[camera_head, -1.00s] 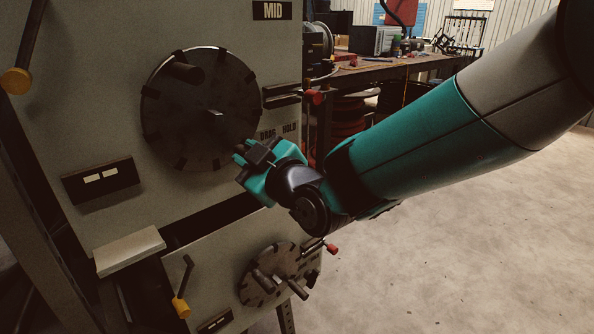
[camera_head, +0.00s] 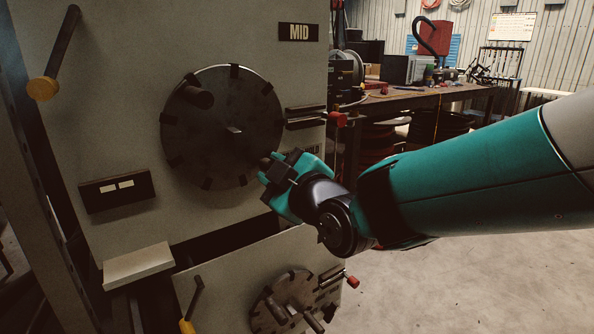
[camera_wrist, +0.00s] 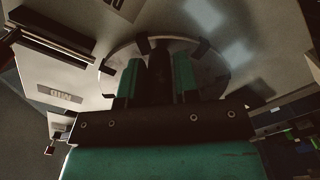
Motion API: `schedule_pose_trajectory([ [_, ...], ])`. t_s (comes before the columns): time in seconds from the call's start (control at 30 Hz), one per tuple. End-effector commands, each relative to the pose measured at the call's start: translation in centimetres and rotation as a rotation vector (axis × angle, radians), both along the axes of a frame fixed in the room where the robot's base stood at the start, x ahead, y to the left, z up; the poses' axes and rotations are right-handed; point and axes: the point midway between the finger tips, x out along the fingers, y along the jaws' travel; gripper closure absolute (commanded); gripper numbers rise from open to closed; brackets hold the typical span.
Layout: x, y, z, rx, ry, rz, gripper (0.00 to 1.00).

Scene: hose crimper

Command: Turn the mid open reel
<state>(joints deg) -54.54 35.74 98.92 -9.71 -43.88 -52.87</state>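The mid reel (camera_head: 215,150) is a dark round disc with notches at its rim, upright on the grey panel below the MID label (camera_head: 299,32). A dark peg handle (camera_head: 198,96) sticks out at its upper left, and a small hub (camera_head: 234,130) is at its centre. My gripper (camera_head: 272,170) is in front of the reel's lower right rim, away from the peg. In the wrist view, the gripper's two teal fingers (camera_wrist: 158,80) are apart and point at the reel (camera_wrist: 215,65). A dark shape shows between them; I cannot tell what it is.
A latch with a red knob (camera_head: 340,119) sits right of the reel. A yellow-knobbed lever (camera_head: 44,88) is at the upper left and a black switch box (camera_head: 117,190) at the lower left. A lower reel (camera_head: 283,300) is below. A cluttered workbench (camera_head: 420,93) stands behind; floor at right is clear.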

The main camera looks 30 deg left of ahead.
Motion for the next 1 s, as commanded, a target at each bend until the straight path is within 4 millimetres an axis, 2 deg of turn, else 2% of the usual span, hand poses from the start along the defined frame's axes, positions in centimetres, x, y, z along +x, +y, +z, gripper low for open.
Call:
schedule_pose_trajectory([
  [0.03, 0.0, 0.0, 0.0, 0.001, 0.001, -0.001, 0.59],
  [0.07, 0.0, 0.0, 0.0, 0.001, 0.001, -0.001, 0.52],
  [0.33, 0.0, 0.0, 0.2, 0.005, 0.001, 0.001, 0.52],
  [0.47, -0.4, -0.7, 0.2, 0.006, 0.000, 0.001, 0.52],
  [0.57, -1.1, -2.0, 0.1, 0.007, 0.001, 0.000, 0.52],
  [1.0, -6.2, -11.7, 0.0, 0.005, 0.001, -0.003, 0.52],
])
